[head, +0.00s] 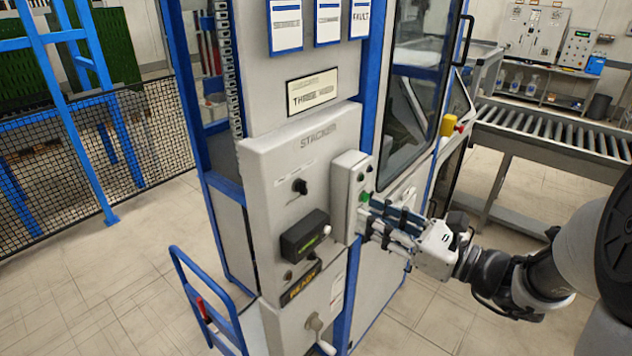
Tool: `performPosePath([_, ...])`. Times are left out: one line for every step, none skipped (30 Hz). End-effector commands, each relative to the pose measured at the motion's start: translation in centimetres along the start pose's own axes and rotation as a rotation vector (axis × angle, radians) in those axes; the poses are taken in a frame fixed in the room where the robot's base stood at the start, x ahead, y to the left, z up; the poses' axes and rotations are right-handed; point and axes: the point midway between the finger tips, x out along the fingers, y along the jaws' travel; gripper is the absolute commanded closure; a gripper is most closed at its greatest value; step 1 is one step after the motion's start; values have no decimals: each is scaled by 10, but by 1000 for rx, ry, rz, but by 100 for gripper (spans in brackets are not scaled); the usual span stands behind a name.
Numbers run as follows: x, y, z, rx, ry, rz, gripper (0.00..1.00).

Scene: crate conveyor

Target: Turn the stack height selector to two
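The grey panel marked STACKER (262,170) stands in the middle of the head view. A black rotary knob (300,186) sits on its upper part; its pointer direction and any scale marks are too small to read. A sign (313,91) above the panel appears to read "THREE HIGH". My gripper (367,218) reaches in from the right, to the right of and lower than the knob, in front of or beside a small control box (347,185) with a green button. It is apart from the knob. Its fingertips are too unclear to tell open from shut.
A black box with a lit green display (304,236) protrudes below the knob, above a "READY" sign (300,283). A crank handle (318,328) is lower down. A blue cart frame (205,305) stands at lower left. A roller conveyor (550,130) runs at right.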

Motion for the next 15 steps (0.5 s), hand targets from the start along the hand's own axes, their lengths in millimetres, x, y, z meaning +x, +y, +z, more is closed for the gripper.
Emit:
performPosePath([11,2,0,-1,0,7,71])
performPosePath([18,2,0,-2,0,8,71])
performPosePath([26,2,0,-2,1,8,71])
performPosePath([33,2,0,-1,0,8,71])
performPosePath([40,3,-1,-1,1,9,71])
performPosePath([49,2,-1,-2,1,8,71])
performPosePath([56,3,0,-2,1,9,71])
performPosePath([62,3,0,-2,1,8,71])
performPosePath([71,3,0,-2,2,8,71])
performPosePath([78,3,0,-3,1,9,71])
performPosePath([84,3,0,-3,2,8,71])
performPosePath([93,3,-1,-2,2,8,71])
performPosePath([99,3,0,-2,1,9,71])
performPosePath([105,3,0,-3,1,7,71])
performPosePath([113,3,0,-3,2,8,71])
